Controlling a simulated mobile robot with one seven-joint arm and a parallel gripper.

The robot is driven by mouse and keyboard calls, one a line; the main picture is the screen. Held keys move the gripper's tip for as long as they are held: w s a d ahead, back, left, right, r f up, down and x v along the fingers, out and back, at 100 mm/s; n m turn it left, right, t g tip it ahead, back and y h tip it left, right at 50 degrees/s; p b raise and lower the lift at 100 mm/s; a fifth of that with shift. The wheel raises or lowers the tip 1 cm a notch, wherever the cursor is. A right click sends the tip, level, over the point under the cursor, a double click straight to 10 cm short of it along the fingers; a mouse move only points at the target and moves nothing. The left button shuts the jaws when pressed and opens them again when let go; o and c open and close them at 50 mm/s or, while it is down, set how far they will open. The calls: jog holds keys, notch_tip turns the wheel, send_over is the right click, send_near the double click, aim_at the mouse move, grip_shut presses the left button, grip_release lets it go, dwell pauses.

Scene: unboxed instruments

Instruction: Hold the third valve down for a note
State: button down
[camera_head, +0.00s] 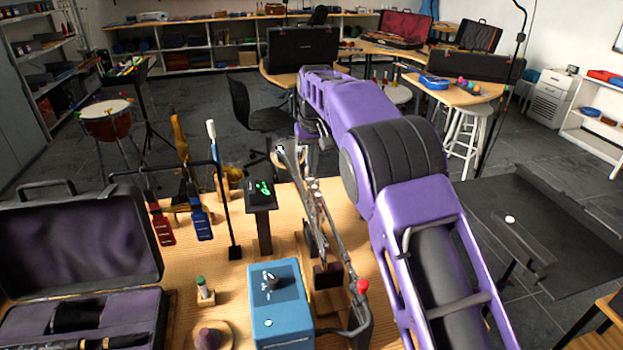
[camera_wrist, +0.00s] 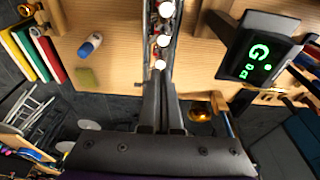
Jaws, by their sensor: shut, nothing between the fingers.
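A metal trumpet (camera_head: 318,215) is held on a stand at the middle of the wooden table in the head view. In the wrist view its row of white-topped valves shows: a far one (camera_wrist: 166,10), a middle one (camera_wrist: 163,40) and one at the near end (camera_wrist: 160,64). My gripper (camera_wrist: 162,84) is shut and empty, its fingertips at the near-end valve's cap. I cannot tell whether they touch it or whether it is pressed. A tuner (camera_head: 262,188) with a green display stands beside the trumpet; in the wrist view its screen (camera_wrist: 259,62) shows a G.
A blue box (camera_head: 282,312) with a knob stands at the table's front. An open black case (camera_head: 80,240) lies at the left. Small stands with red (camera_head: 161,226) and blue (camera_head: 200,222) pieces are behind it. A black stand (camera_head: 235,250) is left of the tuner.

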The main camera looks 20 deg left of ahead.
aim_at(311, 179)
jog(key=shift+f, duration=0.2)
jog(key=shift+f+b, duration=0.7)
jog(key=shift+f, duration=0.7)
jog(key=shift+r, duration=0.1)
dwell(0.5)
notch_tip(311, 179, up, 3)
jog(key=p, duration=0.3)
jog(key=shift+r, duration=2)
